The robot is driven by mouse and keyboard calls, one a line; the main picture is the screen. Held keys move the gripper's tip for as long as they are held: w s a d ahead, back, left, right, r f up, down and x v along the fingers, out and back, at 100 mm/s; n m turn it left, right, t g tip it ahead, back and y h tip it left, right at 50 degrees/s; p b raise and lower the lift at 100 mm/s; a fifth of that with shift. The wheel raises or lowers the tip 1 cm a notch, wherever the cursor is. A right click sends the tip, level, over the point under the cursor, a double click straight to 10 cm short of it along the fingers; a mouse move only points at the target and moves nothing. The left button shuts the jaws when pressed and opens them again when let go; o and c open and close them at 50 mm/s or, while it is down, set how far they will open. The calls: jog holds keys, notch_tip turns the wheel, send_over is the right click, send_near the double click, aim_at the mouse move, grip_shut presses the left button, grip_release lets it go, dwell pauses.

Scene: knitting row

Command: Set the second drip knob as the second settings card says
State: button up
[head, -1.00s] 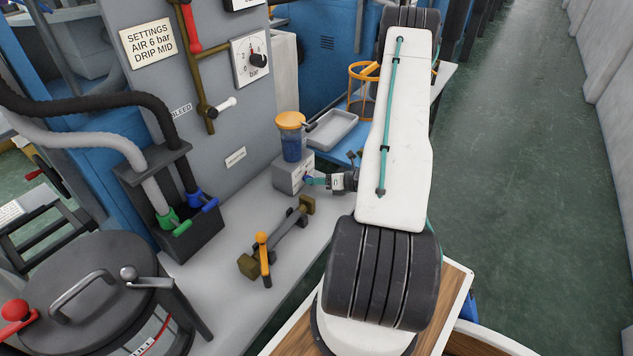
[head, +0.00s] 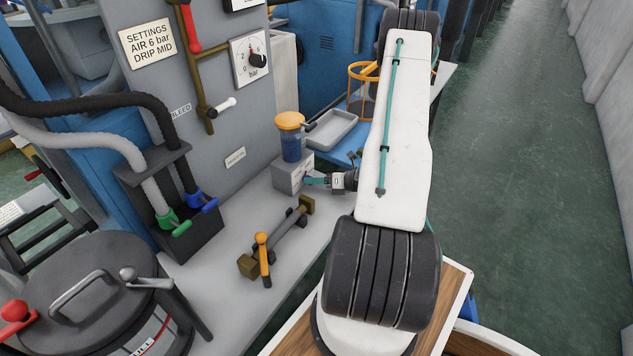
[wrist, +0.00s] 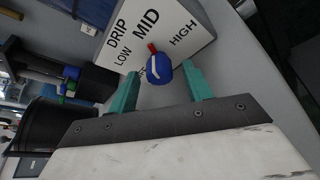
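The drip knob (wrist: 159,70) is blue with a red pointer, on a white plate (wrist: 185,15) marked DRIP, LOW, MID and HIGH in the wrist view. The red pointer is aimed at MID. My gripper (wrist: 162,80) is open, its teal fingers on either side of the knob with a gap each side. In the head view my gripper (head: 315,181) is at the front of the grey box (head: 293,173), under the orange-lidded blue cup (head: 291,140). A settings card (head: 147,43) reads AIR 6 bar, DRIP MID.
A pressure gauge (head: 251,60) and a bleed lever (head: 223,107) are on the grey panel. A brass valve with an orange lever (head: 262,257) lies in front on the bench. A tray (head: 332,127) and an orange wire holder (head: 362,90) stand behind my gripper.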

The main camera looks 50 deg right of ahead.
jog(key=v, duration=0.7)
jog(key=shift+s+d+r, duration=0.1)
jog(key=shift+s+d, duration=0.05)
jog(key=shift+s, duration=0.25)
dwell(0.3)
